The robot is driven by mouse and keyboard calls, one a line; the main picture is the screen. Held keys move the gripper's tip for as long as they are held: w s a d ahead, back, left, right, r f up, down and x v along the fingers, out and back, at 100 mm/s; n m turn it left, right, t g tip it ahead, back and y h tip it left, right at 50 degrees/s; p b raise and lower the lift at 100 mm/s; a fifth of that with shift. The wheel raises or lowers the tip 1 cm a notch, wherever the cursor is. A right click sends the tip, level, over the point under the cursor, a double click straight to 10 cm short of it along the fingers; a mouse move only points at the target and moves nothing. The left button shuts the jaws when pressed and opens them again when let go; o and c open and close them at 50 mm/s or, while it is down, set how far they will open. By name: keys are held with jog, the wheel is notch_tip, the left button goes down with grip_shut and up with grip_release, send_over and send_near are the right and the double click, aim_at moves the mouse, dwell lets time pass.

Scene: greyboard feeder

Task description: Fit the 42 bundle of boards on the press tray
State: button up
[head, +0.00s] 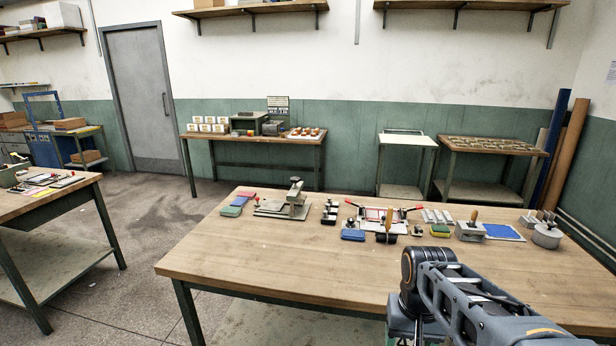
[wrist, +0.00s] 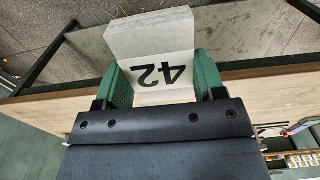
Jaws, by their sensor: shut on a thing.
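The 42 bundle of boards (wrist: 150,42) shows in the wrist view as a pale grey block with a white band marked 42, upside down in the picture. My gripper (wrist: 163,78) is shut on it, with a green finger on each side. In the head view my arm reaches in at the lower right over the near table, and the gripper and bundle are not visible there. I cannot tell which thing is the press tray; a grey press-like stand (head: 284,204) is on the near table.
The near wooden table (head: 300,260) has a clear front half. Along its back stand a red-handled frame (head: 382,213), a blue pad (head: 503,232) and a round grey pot (head: 546,235). Farther tables hold a dark machine (head: 247,122) and a brown tray (head: 490,145).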

jog(key=shift+w+r, duration=0.15)
jog(key=shift+w, duration=0.4)
jog(key=w+f+n+p, duration=0.1)
jog(key=w+f, duration=0.2)
jog(key=w, duration=0.3)
jog(key=w+f+p, duration=0.2)
jog(key=w+f, duration=0.2)
jog(key=w, duration=0.2)
notch_tip(320, 180, down, 14)
jog(key=s+a+n+p, duration=0.1)
jog(key=a+p, duration=0.1)
jog(key=p, duration=0.1)
jog(key=shift+s+a+f, duration=0.2)
jog(key=shift+s+a, duration=0.1)
jog(key=shift+s, duration=0.05)
